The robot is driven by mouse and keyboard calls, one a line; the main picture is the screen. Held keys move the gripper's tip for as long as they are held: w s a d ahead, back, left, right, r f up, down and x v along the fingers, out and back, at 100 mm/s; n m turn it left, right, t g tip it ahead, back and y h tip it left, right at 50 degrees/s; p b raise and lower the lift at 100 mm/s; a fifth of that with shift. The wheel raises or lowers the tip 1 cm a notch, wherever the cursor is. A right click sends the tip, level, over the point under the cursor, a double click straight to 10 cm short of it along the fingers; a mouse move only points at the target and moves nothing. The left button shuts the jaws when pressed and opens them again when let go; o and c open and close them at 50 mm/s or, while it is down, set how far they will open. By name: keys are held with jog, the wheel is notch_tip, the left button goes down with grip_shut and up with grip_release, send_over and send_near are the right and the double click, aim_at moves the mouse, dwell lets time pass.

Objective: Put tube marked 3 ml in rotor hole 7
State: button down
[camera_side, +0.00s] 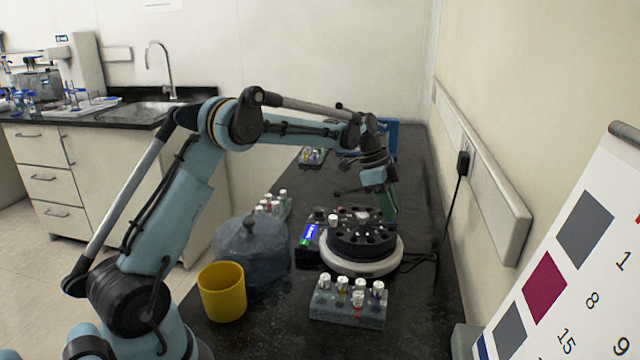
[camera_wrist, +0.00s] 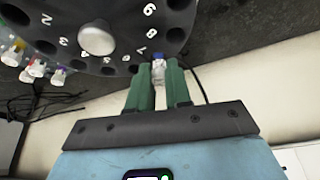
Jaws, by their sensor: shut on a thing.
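My gripper (camera_wrist: 160,75) has two green fingers shut on a tube (camera_wrist: 158,72) with a pale body or cap and a blue part at its far end. In the wrist view the tube is at the rim of the black rotor (camera_wrist: 95,12), near the numbers 7 and 8. I cannot tell whether its tip is inside a hole or above it. Its volume mark is not readable. In the side view my gripper (camera_side: 388,208) is over the right rear of the rotor (camera_side: 360,247), and the held tube is hidden. A white-capped tube (camera_side: 333,220) stands at the rotor's left rear.
A rack (camera_side: 348,317) of several white-capped tubes stands in front of the rotor. More racks stand to the left (camera_side: 280,207) and at the back (camera_side: 313,162). A translucent domed lid (camera_side: 248,258) and a yellow cup (camera_side: 222,298) are at left. A cable (camera_side: 440,250) lies right of the rotor.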

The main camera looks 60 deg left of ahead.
jog(key=shift+f, duration=0.15)
jog(key=c, duration=0.7)
grip_release()
jog(key=shift+o, duration=0.2)
jog(key=shift+r, duration=3)
